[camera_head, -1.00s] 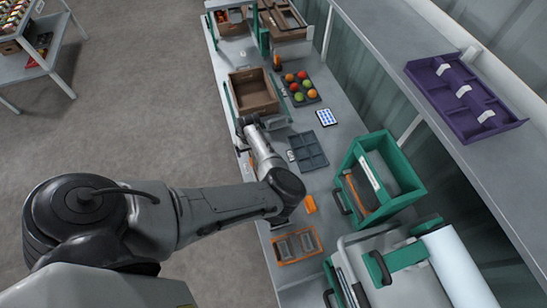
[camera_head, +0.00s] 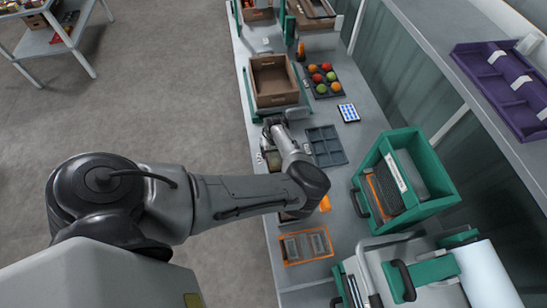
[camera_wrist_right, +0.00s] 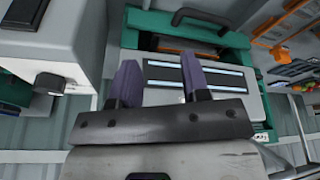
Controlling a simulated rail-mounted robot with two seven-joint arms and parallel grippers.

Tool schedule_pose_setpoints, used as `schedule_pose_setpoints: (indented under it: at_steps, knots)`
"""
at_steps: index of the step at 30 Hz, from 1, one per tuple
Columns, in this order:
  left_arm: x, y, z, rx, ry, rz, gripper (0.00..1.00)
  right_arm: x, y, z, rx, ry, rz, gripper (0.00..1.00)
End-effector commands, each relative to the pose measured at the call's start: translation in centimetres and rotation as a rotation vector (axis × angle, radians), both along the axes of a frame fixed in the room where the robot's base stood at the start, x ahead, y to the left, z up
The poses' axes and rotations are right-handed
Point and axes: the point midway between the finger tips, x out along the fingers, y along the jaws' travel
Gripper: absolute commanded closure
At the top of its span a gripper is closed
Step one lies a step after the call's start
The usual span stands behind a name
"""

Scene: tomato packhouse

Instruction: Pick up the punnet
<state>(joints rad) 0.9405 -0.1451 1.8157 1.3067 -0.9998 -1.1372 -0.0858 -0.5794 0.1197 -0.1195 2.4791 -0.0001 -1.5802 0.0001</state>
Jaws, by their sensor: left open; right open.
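Small clear punnets (camera_head: 292,248) sit in an orange-rimmed tray (camera_head: 307,259) near the front end of the bench in the head view. My left gripper (camera_head: 271,122) is open over the bench, just on the near side of the brown crate, well beyond the punnets. Its fingertips are small and hard to make out, and I see nothing held. My right gripper (camera_wrist_right: 158,90) is open and empty in the right wrist view, its purple fingers apart before a teal-framed grey unit. It is not visible in the head view.
A brown crate (camera_head: 258,84), a dark tray of tomatoes (camera_head: 337,91) and an empty compartment tray (camera_head: 337,158) stand on the bench. A teal bin (camera_head: 440,203) stands at the right. A purple tray (camera_head: 478,84) lies on the upper shelf.

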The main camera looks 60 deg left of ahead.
Motion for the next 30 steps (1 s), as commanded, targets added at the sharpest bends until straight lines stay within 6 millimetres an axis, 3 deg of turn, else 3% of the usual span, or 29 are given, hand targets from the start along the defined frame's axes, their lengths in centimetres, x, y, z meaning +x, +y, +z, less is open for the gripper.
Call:
schedule_pose_setpoints:
  at_steps: [10, 22, 30]
  knots:
    - [0.0, 0.1, -1.4, 0.001, -0.001, 0.0, 0.06, 0.0, 0.0, -1.5, 0.0, 0.0, 0.0, 0.57]
    - [-0.1, 0.1, -5.3, 0.0, -0.002, 0.0, 0.06, -0.1, 0.0, -5.9, 0.0, 0.001, 0.001, 0.57]
    - [-0.1, 0.1, -5.5, 0.002, -0.002, 0.0, 0.06, -0.1, 0.0, -6.1, 0.0, 0.001, 0.001, 0.57]
